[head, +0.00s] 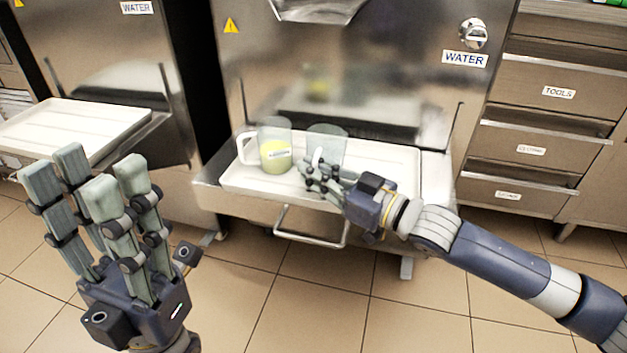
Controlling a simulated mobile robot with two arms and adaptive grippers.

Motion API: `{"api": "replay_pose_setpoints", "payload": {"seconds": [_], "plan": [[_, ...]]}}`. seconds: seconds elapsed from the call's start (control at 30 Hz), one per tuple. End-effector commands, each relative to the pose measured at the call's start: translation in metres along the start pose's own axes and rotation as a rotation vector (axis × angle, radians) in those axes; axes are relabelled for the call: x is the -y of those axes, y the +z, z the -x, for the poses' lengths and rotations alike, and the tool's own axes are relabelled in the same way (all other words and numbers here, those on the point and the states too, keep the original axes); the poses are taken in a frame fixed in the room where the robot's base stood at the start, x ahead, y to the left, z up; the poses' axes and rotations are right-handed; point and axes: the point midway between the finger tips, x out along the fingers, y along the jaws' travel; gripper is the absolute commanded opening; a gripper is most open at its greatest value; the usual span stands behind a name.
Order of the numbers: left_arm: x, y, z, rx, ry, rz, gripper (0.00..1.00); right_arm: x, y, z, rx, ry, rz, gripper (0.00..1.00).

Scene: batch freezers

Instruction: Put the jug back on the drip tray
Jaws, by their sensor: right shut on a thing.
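My left gripper (98,180) is open and empty at the left front, fingers pointing up, away from the tray.
The steel freezer (400,60) with a WATER label rises behind the tray. A metal bar handle (311,228) sticks out below the tray. Another white tray (75,125) is at the left. Drawers (555,95) stand at the right. Tray space right of the jugs is free.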

Motion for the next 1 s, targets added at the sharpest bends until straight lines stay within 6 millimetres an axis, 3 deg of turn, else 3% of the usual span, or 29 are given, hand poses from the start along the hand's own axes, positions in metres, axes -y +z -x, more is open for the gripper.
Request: {"api": "replay_pose_setpoints", "payload": {"seconds": [0.4,0.53,0.9,1.0], "plan": [[-0.0004,0.0003,-0.0010,-0.002,0.002,0.000,0.40,0.0001,0.0037,0.0000,-0.001,0.000,0.000,0.00],[-0.0005,0.0002,-0.0005,-0.002,0.002,0.000,0.40,0.0000,0.0040,0.0001,-0.001,0.000,0.001,0.28],[-0.0006,0.0003,0.0003,-0.002,0.002,0.001,0.40,-0.0001,0.0013,0.0001,-0.002,0.000,0.002,0.28],[-0.0005,-0.0004,-0.0042,-0.005,0.003,0.001,0.40,-0.0012,0.0006,0.0085,0.001,0.002,0.001,0.28]]}}
